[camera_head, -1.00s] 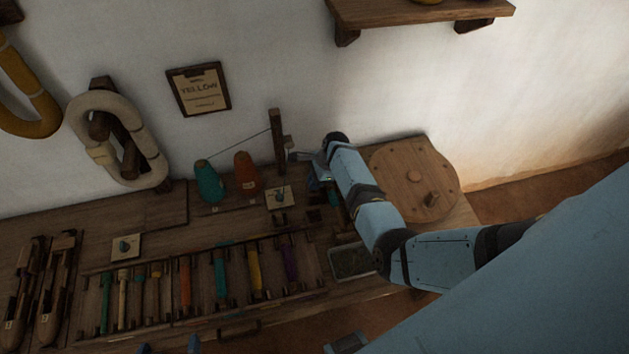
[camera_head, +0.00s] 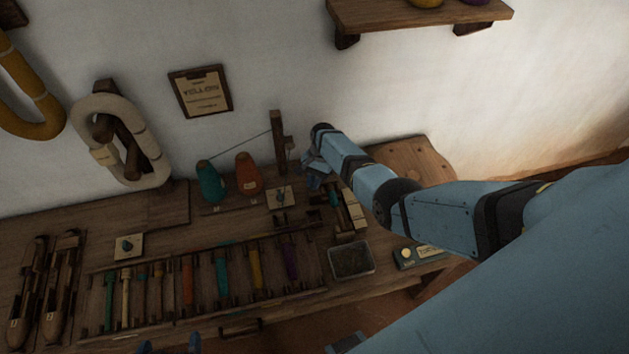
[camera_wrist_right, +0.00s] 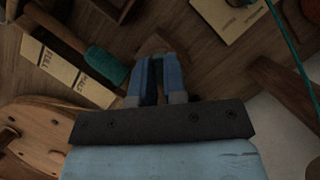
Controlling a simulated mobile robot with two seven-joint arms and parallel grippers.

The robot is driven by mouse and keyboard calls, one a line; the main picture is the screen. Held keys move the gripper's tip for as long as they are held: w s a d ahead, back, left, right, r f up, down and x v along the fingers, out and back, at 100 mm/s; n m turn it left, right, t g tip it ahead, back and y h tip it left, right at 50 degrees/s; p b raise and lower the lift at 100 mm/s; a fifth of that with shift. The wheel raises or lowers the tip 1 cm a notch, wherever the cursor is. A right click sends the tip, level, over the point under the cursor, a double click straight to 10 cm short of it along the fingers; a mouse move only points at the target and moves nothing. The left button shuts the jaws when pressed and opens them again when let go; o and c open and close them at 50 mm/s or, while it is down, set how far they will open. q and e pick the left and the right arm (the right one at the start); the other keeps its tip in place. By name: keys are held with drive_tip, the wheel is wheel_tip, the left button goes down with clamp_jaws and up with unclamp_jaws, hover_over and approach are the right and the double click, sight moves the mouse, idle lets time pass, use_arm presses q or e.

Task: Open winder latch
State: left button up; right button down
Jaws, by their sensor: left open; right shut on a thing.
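The winder stands at the bench's right end. Its teal wound bobbin (camera_head: 333,198) lies by a pale marked strip (camera_head: 353,208); both show in the right wrist view, the bobbin (camera_wrist_right: 105,65) left of my fingers and the strip (camera_wrist_right: 65,72) beyond it. My right gripper (camera_head: 312,178) is beside the upright post (camera_head: 277,140). In the wrist view its fingers (camera_wrist_right: 160,75) are close together at a small wooden piece (camera_wrist_right: 153,45); I cannot tell whether this is the latch. My left gripper (camera_head: 168,345) is open at the bottom edge, only its fingertips showing.
Teal (camera_head: 210,183) and orange (camera_head: 248,175) yarn cones stand left of the post, with a thread running to it. A rack of coloured bobbins (camera_head: 222,275) fills the bench's middle. A dark tray (camera_head: 351,260) and a small box (camera_head: 418,256) are at front right.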

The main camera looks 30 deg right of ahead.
drive_tip(key=n+g+h, duration=0.1)
drive_tip(key=n, duration=0.3)
drive_tip(key=shift+a+f, duration=0.15)
drive_tip(key=shift+s+n+g+h+b, duration=0.1)
drive_tip(key=shift+n+g+h+b, duration=0.5)
drive_tip(key=shift+n, duration=1.2)
drive_tip(key=shift+a+n, duration=0.1)
drive_tip(key=shift+n, duration=0.2)
drive_tip(key=shift+f+h, duration=0.1)
drive_tip(key=shift+h, duration=0.2)
drive_tip(key=c, duration=1.2)
unclamp_jaws()
drive_tip(key=shift+w+r+p, duration=0.2)
drive_tip(key=shift+r+p, duration=0.1)
drive_tip(key=v, duration=0.4)
drive_tip(key=p+v, duration=0.1)
drive_tip(key=v, duration=0.8)
drive_tip(key=shift+s+r, duration=0.2)
drive_tip(key=shift+r, duration=0.05)
